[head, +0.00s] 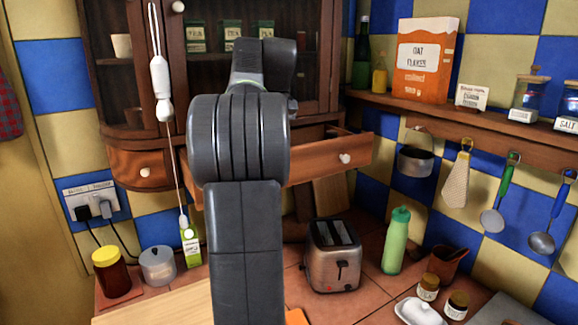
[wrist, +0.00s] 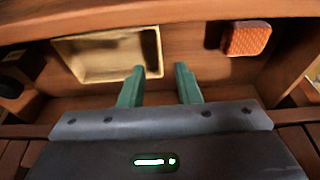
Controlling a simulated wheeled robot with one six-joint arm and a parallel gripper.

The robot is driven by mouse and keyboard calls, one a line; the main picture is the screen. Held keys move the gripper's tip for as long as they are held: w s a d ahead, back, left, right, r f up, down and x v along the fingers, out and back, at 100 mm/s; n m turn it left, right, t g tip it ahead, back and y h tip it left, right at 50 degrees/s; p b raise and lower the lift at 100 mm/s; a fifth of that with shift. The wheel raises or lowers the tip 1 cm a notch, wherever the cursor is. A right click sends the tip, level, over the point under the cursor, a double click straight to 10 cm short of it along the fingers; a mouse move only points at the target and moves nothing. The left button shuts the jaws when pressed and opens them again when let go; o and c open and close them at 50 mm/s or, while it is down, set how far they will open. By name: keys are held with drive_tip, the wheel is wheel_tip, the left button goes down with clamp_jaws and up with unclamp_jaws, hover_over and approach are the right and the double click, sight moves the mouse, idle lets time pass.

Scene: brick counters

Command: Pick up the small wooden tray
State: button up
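The small wooden tray (wrist: 108,58) is pale, shallow and rectangular. It lies empty inside the open wooden drawer (head: 328,161), up and to the left of my fingers in the wrist view. My gripper (wrist: 160,75) is open, with its two green fingers apart and nothing between them. The left fingertip shows close to the tray's lower right corner; I cannot tell whether they touch. In the head view my arm hides the gripper and the tray.
An orange textured block (wrist: 249,39) lies in the drawer to the right of the tray. Drawer walls surround both. Below the drawer, a toaster (head: 333,256) and a green bottle (head: 396,240) stand on the counter. A corded white utensil (head: 160,77) hangs left of my arm.

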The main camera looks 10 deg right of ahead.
drive_tip(key=x, duration=0.7)
drive_tip(key=shift+w+f+p, duration=0.1)
drive_tip(key=shift+w+p, duration=0.2)
drive_tip(key=shift+p, duration=0.05)
drive_tip(key=shift+c, duration=0.2)
clamp_jaws()
